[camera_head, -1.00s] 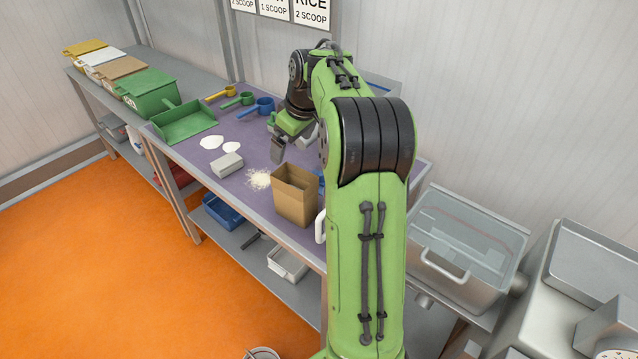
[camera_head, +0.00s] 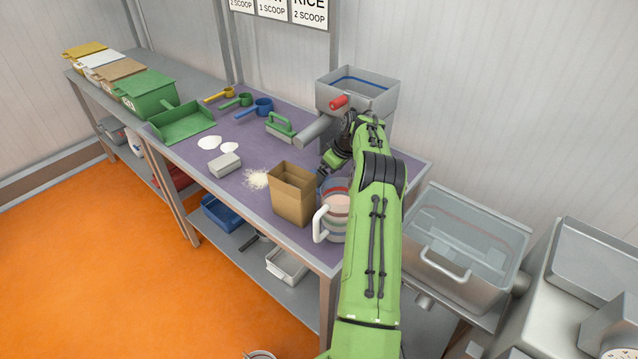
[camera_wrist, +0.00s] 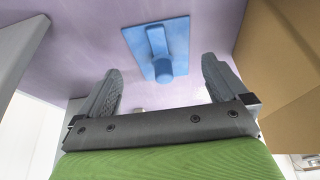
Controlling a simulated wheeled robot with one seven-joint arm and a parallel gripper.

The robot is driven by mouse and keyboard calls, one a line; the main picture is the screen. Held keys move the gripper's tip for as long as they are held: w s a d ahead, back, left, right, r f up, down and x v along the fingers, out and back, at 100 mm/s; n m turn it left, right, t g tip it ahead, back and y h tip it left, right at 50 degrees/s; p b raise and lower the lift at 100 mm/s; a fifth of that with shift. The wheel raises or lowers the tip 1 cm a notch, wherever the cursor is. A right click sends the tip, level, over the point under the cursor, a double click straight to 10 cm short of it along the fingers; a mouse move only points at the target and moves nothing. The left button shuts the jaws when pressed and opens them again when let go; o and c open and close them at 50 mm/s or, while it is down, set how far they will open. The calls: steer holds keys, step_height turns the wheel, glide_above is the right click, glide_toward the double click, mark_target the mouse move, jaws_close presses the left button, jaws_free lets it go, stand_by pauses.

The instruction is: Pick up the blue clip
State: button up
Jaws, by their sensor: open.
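The blue clip (camera_wrist: 158,46) lies on the purple tabletop in the wrist view, a flat blue plate with a raised rounded bar along it. My gripper (camera_wrist: 161,68) is open, with one grey finger on each side of the picture. The clip shows between and beyond the fingertips, and nothing is held. I cannot tell the exact gap to it. In the head view my gripper (camera_head: 330,166) is low over the table, behind the brown paper bag, and its fingers are mostly hidden. The clip is not clearly visible there.
The brown bag (camera_head: 293,196) stands close to my gripper and shows at the right of the wrist view (camera_wrist: 282,50). A clear jug with a white handle (camera_head: 319,226) is in front. A grey hopper machine (camera_head: 357,92) stands behind. A green-handled brush (camera_head: 281,128) lies to the left.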

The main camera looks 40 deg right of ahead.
steer(key=x, duration=0.4)
steer(key=shift+w+a+f+b, duration=0.1)
steer(key=shift+f+b, duration=0.1)
steer(key=shift+b, duration=0.1)
steer(key=c, duration=0.8)
steer(key=shift+r, duration=0.15)
